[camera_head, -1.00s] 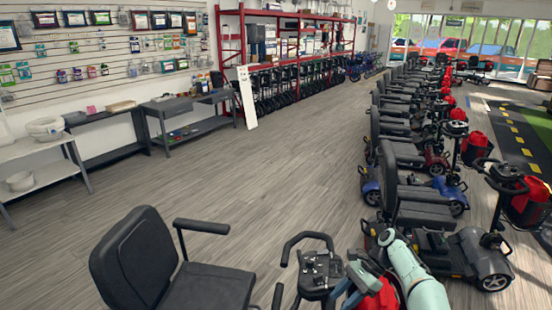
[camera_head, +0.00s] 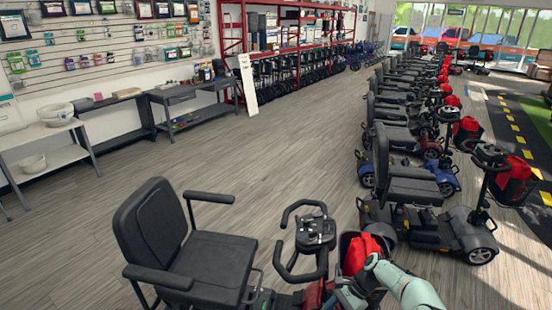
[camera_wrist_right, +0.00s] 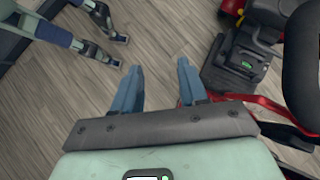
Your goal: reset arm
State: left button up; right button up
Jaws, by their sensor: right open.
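My right arm, pale green, enters at the bottom right of the head view. Its front part (camera_head: 405,288) is beside a scooter's front basket, which has a red item (camera_head: 358,253) in it. In the right wrist view my right gripper (camera_wrist_right: 160,84) is open, its two blue fingers well apart. Only grey wooden floor shows between them; it holds nothing. I cannot make out its fingertips in the head view. My left gripper is not seen in the head view. Grey-green bars with dark ends (camera_wrist_right: 95,45) lie at the upper left of the wrist view; I cannot tell what they are.
A scooter with a black seat (camera_head: 205,265) and looped handlebar (camera_head: 310,237) stands close in front. A row of scooters (camera_head: 425,195) lines the right. Grey shelves (camera_head: 185,108) and a red rack (camera_head: 232,50) stand along the left wall. The middle floor (camera_head: 270,150) is clear.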

jog(key=s+a+f+n+t+h, duration=0.15)
jog(key=s+f+n, duration=0.25)
jog(key=s+f, duration=1)
jog(key=s+a+f+n+h, duration=0.1)
jog(key=s+f+n, duration=0.1)
jog(key=s, duration=0.6)
jog(key=s+a+f+n+t+h, duration=0.1)
jog(key=s+a+f+n, duration=0.1)
jog(key=s, duration=0.6)
jog(key=shift+n, duration=0.7)
jog(key=shift+a, duration=0.1)
